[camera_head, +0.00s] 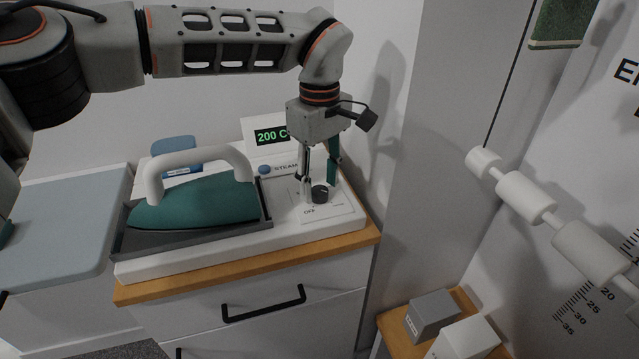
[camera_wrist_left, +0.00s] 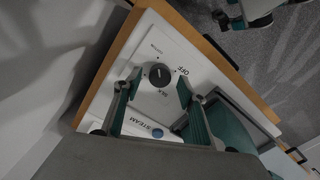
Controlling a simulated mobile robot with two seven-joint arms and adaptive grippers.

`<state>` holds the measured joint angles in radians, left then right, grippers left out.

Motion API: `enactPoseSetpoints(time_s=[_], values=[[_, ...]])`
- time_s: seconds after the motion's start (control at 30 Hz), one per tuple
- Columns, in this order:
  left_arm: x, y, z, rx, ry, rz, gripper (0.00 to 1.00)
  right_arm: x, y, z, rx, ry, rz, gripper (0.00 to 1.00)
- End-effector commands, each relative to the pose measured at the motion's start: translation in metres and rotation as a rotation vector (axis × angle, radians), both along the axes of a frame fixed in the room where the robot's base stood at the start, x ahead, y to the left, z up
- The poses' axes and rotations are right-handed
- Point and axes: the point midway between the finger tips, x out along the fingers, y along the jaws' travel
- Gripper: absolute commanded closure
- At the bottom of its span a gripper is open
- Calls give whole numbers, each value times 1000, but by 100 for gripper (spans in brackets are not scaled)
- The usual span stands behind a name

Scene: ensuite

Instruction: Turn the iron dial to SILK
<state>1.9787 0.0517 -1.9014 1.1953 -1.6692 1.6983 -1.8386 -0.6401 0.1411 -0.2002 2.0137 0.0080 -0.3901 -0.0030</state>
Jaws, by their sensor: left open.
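The iron dial (camera_head: 320,193) is a small dark round knob on a white panel at the right end of the iron's base. In the left wrist view, the dial (camera_wrist_left: 159,74) has printed labels around it; OFF is readable, the others are too small to read surely. A pale mark shows on the knob, but its exact setting is unclear. My left gripper (camera_head: 319,190) is open, pointing down over the panel. In its wrist view, the left gripper's fingers (camera_wrist_left: 156,88) stand on either side of the dial, apart from it. Part of what looks like my right gripper (camera_wrist_left: 250,14) shows at the top.
A teal iron (camera_head: 195,205) with a white handle rests in a grey tray left of the dial. A display (camera_head: 268,136) reads 200 C. A blue STEAM button (camera_head: 264,170) sits nearby. A wall (camera_head: 385,140) stands close on the right. A drawer handle (camera_head: 263,304) is below.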

Motion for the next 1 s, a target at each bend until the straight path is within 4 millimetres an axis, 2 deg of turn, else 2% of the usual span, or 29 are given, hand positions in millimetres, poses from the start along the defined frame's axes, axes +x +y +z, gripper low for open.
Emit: enactPoseSetpoints(time_s=[0.1, 0.37, 0.4, 0.53, 0.57, 1.0], values=[[0, 0, -8, -1, 1, 0, 59, 1, 0, 1, -1, -2, 0, 60], [0, 0, -9, -1, 0, 0, 59, 9, 0, 6, -1, -17, 1, 60], [0, 0, -9, -1, 0, 0, 62, 10, 0, 6, -1, -19, 0, 60], [0, 0, -9, -1, 0, 0, 95, 12, 0, 8, 0, -25, 1, 60], [0, 0, -9, -1, 0, 0, 97, 12, 0, 8, 0, -23, 0, 60], [-1, 0, -6, -1, -1, 67, 97, 8, 0, 12, 4, -17, -2, 60]])
